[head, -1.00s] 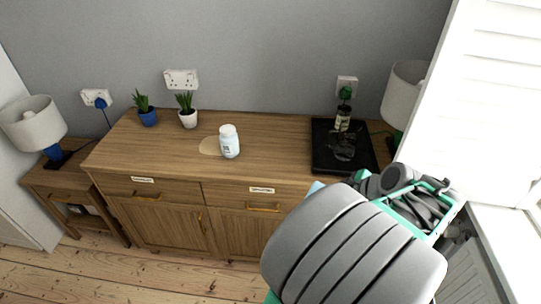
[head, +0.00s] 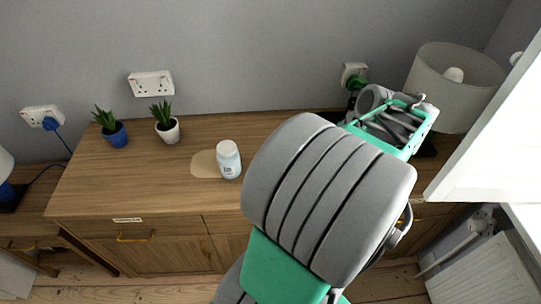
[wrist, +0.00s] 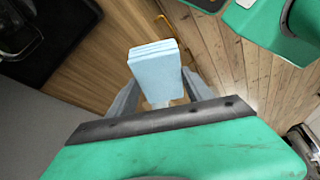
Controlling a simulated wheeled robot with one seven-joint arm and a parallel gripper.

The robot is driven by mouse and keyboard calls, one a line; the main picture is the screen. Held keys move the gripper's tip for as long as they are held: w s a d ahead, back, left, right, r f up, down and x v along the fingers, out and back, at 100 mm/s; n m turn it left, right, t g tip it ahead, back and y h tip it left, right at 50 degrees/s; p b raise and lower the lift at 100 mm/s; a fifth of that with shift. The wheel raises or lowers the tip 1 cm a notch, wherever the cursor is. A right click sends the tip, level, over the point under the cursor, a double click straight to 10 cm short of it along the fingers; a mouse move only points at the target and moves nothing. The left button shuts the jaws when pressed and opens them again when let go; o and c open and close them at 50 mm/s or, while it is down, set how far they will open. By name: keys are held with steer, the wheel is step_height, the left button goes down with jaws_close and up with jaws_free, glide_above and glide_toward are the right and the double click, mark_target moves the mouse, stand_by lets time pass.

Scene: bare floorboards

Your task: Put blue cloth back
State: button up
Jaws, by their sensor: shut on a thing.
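The blue cloth (wrist: 154,72) is a pale blue, folded, flat block in the wrist view. My gripper (wrist: 160,94) is shut on it, with a grey finger on either side. In the head view my arm hides the gripper and the cloth.
On the sideboard (head: 95,185) stand a white bottle (head: 229,160) next to a pale spill (head: 204,164), two potted plants (head: 166,124) and a lamp (head: 455,85). A black tray (wrist: 48,30) shows in the wrist view. A radiator (head: 490,272) is at right.

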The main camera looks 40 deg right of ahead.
steer(key=w+d+f, duration=0.1)
steer(key=w+f, duration=0.2)
steer(key=w, duration=0.1)
steer(key=w+d+f+p, duration=0.1)
steer(key=w+f, duration=0.2)
steer(key=w, duration=0.1)
steer(key=w+d+f+p, duration=0.1)
steer(key=w+f, duration=0.1)
steer(key=w, duration=0.2)
steer(key=shift+w+d+f, duration=0.2)
steer(key=shift+w+f, duration=0.2)
steer(key=shift+w+d+f, duration=0.1)
steer(key=shift+w+f, duration=0.1)
steer(key=shift+f, duration=0.1)
steer(key=shift+w+f+p, duration=0.2)
steer(key=shift+f+p, duration=0.3)
steer(key=shift+f, duration=1.3)
steer(key=o, duration=1.1)
steer(key=shift+o, duration=0.4)
